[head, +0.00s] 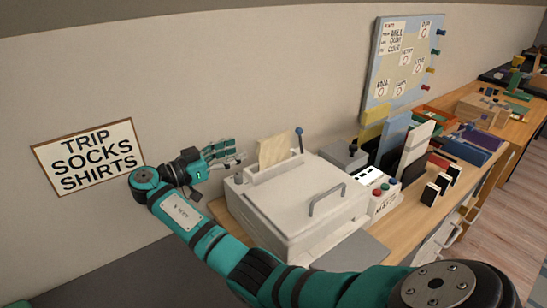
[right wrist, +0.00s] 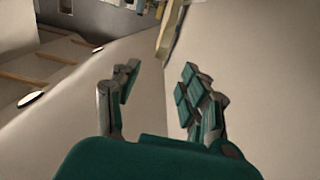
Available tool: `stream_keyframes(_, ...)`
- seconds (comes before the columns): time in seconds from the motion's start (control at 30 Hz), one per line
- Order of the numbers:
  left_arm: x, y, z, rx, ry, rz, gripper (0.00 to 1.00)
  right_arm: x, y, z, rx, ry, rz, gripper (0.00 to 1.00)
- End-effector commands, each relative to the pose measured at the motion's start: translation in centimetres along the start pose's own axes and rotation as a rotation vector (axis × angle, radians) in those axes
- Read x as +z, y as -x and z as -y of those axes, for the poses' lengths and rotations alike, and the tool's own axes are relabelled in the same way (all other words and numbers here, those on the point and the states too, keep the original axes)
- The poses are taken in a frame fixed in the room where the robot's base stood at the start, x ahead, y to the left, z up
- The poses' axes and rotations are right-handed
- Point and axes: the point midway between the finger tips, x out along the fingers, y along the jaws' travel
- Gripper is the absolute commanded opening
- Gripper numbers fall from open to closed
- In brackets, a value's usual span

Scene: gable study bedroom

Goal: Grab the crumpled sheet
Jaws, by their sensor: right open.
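A tan sheet (head: 276,151) stands up out of the back of a pale printer (head: 312,200) in the head view; its lower end is hidden inside. It looks slightly bent, and I cannot make out clear crumples. My right gripper (head: 232,154) is left of the sheet, close to the wall and apart from it. In the right wrist view its fingers (right wrist: 157,86) are spread with nothing between them. A thin tan edge (right wrist: 168,34) shows beyond the fingers there; I cannot tell whether it is the sheet. My left gripper is not in view.
A lever with a blue knob (head: 299,132) rises just right of the sheet. A control box with coloured buttons (head: 382,196) and upright folders (head: 392,140) stand right of the printer. The wall (head: 200,80) is close behind, with a sign (head: 90,157) at left.

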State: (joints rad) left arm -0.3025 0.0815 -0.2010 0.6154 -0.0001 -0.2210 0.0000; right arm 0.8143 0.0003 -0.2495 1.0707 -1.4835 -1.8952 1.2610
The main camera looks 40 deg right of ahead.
Motion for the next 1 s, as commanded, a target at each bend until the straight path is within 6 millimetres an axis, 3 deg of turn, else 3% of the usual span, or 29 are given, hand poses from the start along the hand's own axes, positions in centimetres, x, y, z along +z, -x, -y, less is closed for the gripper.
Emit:
stream_keyframes(0.1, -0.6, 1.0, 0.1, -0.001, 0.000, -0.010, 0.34, -0.3, -2.8, -0.1, 0.003, 0.001, -0.002, 0.44)
stream_keyframes(0.3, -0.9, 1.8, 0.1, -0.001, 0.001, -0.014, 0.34, -0.2, -6.3, -0.1, 0.001, 0.002, -0.002, 0.44)
stream_keyframes(0.63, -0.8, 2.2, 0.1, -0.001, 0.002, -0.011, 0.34, -0.1, -8.4, 0.0, 0.001, 0.001, -0.001, 0.44)
stream_keyframes(0.9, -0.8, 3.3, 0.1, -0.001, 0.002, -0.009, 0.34, -0.2, -12.6, -0.1, 0.002, 0.002, -0.002, 0.44)
stream_keyframes(1.0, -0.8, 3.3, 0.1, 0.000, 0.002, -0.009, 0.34, 0.0, -13.2, 0.0, 0.000, 0.001, -0.001, 0.44)
